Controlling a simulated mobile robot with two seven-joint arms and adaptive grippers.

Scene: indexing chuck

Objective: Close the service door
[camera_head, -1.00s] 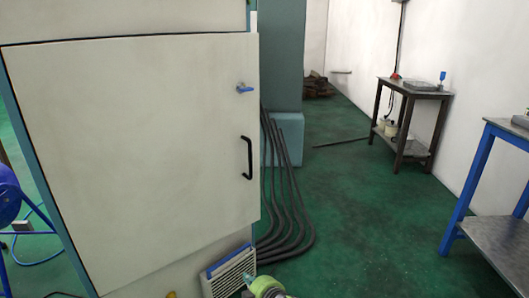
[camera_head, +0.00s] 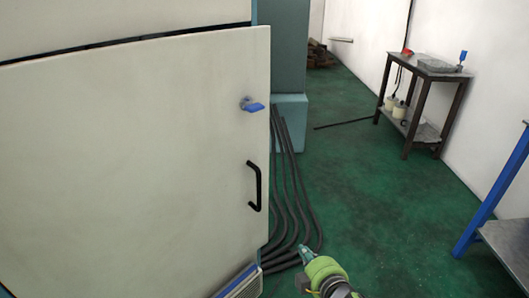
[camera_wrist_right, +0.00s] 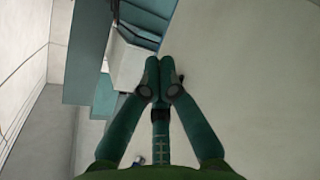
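The service door (camera_head: 120,160) is a large cream panel on the left of the head view. It stands slightly ajar: a dark gap runs along its top, and its right edge juts past the cabinet. It carries a black bar handle (camera_head: 255,187) and a blue latch (camera_head: 252,105) near that edge. My right gripper (camera_head: 304,252) is low in the head view, right of the door's lower edge and apart from the handle in the picture. In the right wrist view its fingertips (camera_wrist_right: 162,62) are together with nothing visible between them. A pale panel fills that view's right side. My left gripper is out of view.
Black hoses (camera_head: 290,190) run down to the floor just behind the door's edge. A vent grille (camera_head: 243,284) sits under the door. A dark side table (camera_head: 437,72) and a blue-legged bench (camera_head: 490,195) stand right.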

